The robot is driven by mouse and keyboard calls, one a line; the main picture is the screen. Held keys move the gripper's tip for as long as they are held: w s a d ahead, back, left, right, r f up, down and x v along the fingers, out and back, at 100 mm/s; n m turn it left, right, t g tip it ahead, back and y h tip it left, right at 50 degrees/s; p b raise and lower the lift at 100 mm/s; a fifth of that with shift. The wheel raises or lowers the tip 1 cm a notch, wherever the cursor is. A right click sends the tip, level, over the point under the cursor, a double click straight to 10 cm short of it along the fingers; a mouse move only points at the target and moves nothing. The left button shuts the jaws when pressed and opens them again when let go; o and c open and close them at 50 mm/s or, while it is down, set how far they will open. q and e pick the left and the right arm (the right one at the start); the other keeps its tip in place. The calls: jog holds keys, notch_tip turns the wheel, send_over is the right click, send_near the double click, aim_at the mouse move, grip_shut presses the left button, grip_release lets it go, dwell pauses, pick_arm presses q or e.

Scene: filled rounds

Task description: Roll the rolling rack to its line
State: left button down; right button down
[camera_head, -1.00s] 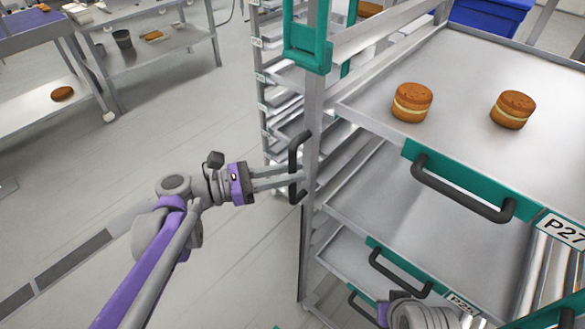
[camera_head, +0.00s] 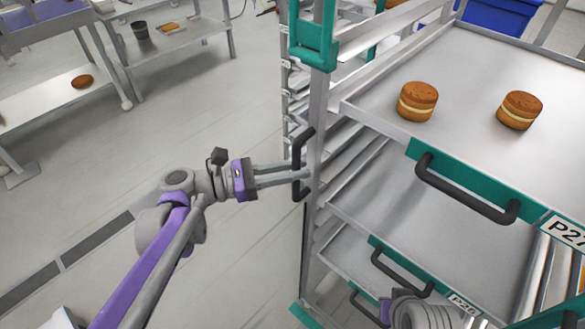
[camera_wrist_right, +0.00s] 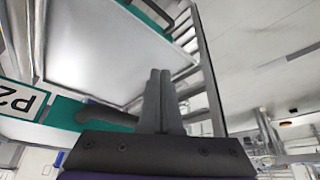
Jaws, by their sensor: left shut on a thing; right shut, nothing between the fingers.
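The rolling rack (camera_head: 314,140) is a tall metal frame with teal corner parts, filling the right of the head view. It holds trays with teal fronts and black handles. My left gripper (camera_head: 298,174) is shut on the black upright handle (camera_head: 298,148) on the rack's near post. My right gripper shows in the right wrist view (camera_wrist_right: 160,98), its fingers together and empty, close to the rack's trays and a handle. In the head view only part of my right arm shows at the bottom, its fingers hidden. A dark grey stripe (camera_head: 96,240) lies on the floor at left.
Two filled rounds (camera_head: 417,101) stand on the top tray (camera_head: 470,70). Another rack (camera_head: 297,95) stands behind mine. Tables (camera_head: 190,40) with a dark pot (camera_head: 141,34) stand at back left, and a blue bin (camera_head: 500,14) at the back. The floor (camera_head: 180,110) between is open.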

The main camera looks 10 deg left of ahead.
pick_arm(q)
jog(key=shift+r, duration=0.15)
jog(key=c, duration=1.2)
grip_release()
jog(key=shift+s, duration=0.1)
jog(key=o, duration=0.4)
jog(key=shift+s+d, duration=0.1)
jog(key=shift+d, duration=0.05)
jog(key=shift+o, duration=0.2)
jog(key=v, duration=1.1)
jog(key=shift+b, duration=0.35)
